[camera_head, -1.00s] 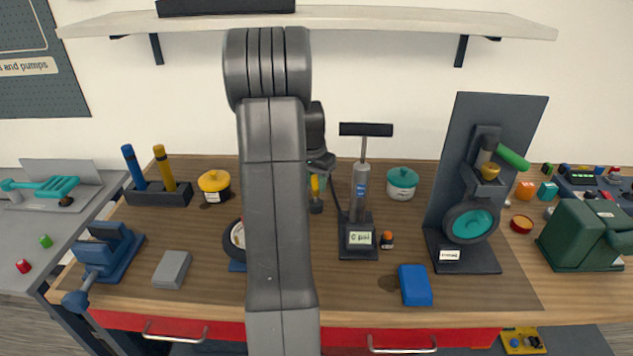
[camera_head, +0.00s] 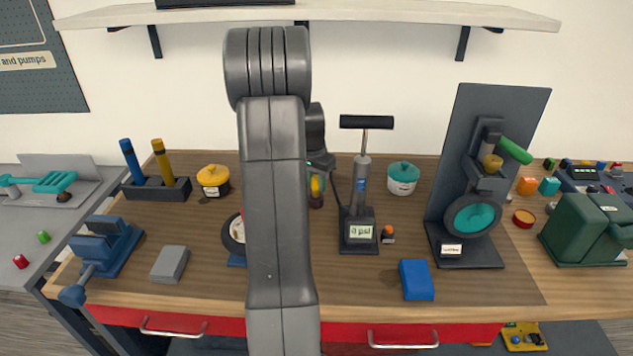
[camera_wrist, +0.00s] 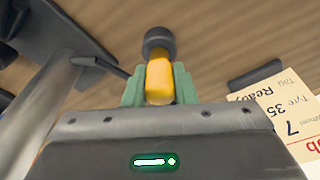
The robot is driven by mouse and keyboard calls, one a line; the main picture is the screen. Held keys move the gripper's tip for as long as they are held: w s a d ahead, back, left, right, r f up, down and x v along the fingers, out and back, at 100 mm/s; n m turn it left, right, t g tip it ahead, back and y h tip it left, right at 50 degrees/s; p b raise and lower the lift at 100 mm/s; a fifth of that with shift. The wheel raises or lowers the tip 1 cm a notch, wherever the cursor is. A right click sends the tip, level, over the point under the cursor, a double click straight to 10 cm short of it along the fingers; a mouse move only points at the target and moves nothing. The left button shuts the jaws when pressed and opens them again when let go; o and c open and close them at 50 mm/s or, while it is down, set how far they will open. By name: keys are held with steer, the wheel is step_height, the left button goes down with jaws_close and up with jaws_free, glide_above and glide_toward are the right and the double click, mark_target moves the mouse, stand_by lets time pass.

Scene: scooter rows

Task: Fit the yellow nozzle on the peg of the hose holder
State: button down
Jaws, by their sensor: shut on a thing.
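My gripper (camera_wrist: 158,78) has green fingers, shut on the yellow nozzle (camera_wrist: 160,80). A dark round piece (camera_wrist: 158,40) sits at the nozzle's far end; I cannot tell whether it is part of the nozzle or the holder. In the head view the nozzle (camera_head: 315,186) is a small yellow patch right of my arm, left of the floor pump, with a dark piece below it. My arm hides much of this area. I cannot make out the hose holder or its peg for certain, nor whether the nozzle touches it.
The floor pump (camera_head: 359,215) stands close on the right, with its hose beside it. A tyre gauge or wheel (camera_head: 233,236) is partly behind my arm. A paper tag (camera_wrist: 280,115) shows in the wrist view. A yellow-lidded pot (camera_head: 213,180) stands left. The blue block (camera_head: 416,280) lies front right.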

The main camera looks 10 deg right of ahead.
steer(key=shift+f, duration=0.15)
steer(key=c, duration=1.1)
jaws_free()
step_height(320, 180, up, 14)
steer(key=s+a, duration=0.1)
steer(key=shift+s+a+f+b, duration=0.15)
steer(key=shift+s+a+b, duration=0.1)
steer(key=shift+b, duration=0.2)
steer(key=shift+f, duration=0.1)
steer(key=f, duration=0.4)
steer(key=w+d+f, duration=0.1)
steer(key=f, duration=0.4)
steer(key=f+p, duration=0.1)
steer(key=f, duration=0.3)
steer(key=shift+w+d+f, duration=0.25)
steer(key=shift+d, duration=0.05)
steer(key=shift+r, duration=0.25)
